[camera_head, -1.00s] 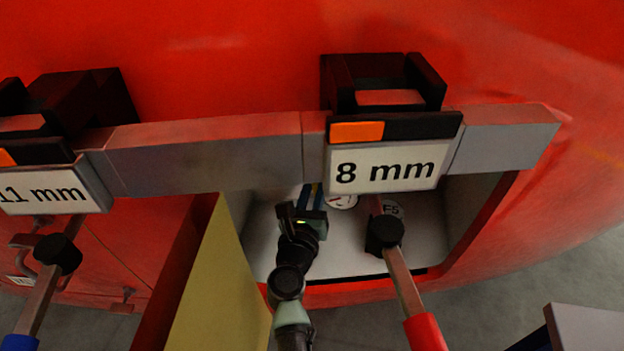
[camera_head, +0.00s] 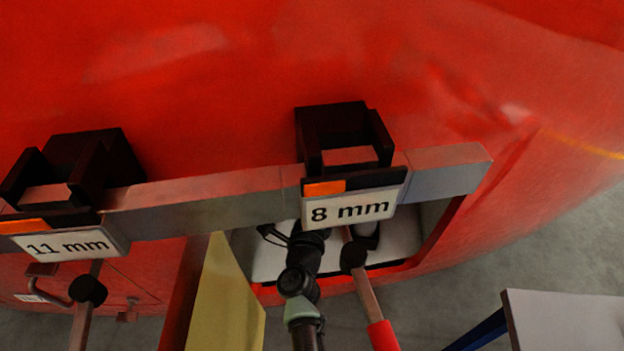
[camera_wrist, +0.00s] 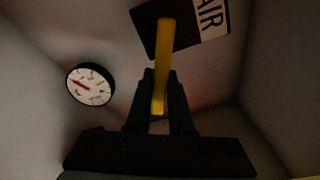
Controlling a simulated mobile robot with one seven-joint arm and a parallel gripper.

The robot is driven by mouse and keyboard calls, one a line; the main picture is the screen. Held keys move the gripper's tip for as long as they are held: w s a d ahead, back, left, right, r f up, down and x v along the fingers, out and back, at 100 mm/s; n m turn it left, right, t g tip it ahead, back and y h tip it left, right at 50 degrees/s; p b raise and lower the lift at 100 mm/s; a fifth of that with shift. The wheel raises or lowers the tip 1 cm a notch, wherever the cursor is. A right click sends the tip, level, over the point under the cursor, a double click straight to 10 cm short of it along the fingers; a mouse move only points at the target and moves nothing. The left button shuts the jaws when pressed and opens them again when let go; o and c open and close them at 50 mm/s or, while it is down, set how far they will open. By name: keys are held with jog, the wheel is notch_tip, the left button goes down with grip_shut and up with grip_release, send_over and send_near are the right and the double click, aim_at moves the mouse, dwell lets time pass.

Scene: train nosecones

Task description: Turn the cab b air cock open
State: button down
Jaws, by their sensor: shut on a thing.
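The air cock's yellow handle (camera_wrist: 165,42) stands nearly upright in the wrist view, in front of a dark plate with a white label reading "AIR" (camera_wrist: 211,18). My gripper (camera_wrist: 162,88) is shut on the lower part of this handle, one dark finger on each side. In the head view my arm reaches into a pale recess (camera_head: 404,232) in the red nosecone. There the "8 mm" sign and my own wrist hide the fingertips and the handle. Whether this is cab B cannot be read.
A round gauge (camera_wrist: 90,84) is left of the handle. A grey bar (camera_head: 220,204) with "8 mm" (camera_head: 350,208) and "11 mm" (camera_head: 68,246) signs crosses before the recess. A red-handled tool (camera_head: 382,336) hangs just right of my arm; a yellow panel (camera_head: 225,300) stands left.

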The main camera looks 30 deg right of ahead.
jog(key=r+n+p, duration=0.1)
jog(key=n+p, duration=0.1)
jog(key=n, duration=0.1)
jog(key=shift+s+d+r, duration=0.15)
jog(key=shift+d+r, duration=0.05)
jog(key=shift+r, duration=0.15)
jog(key=shift+r+n+p, duration=0.35)
jog(key=shift+n+p, duration=0.4)
jog(key=shift+n, duration=0.35)
jog(key=c, duration=0.8)
grip_release()
jog(key=p+v, duration=0.4)
jog(key=v, duration=0.9)
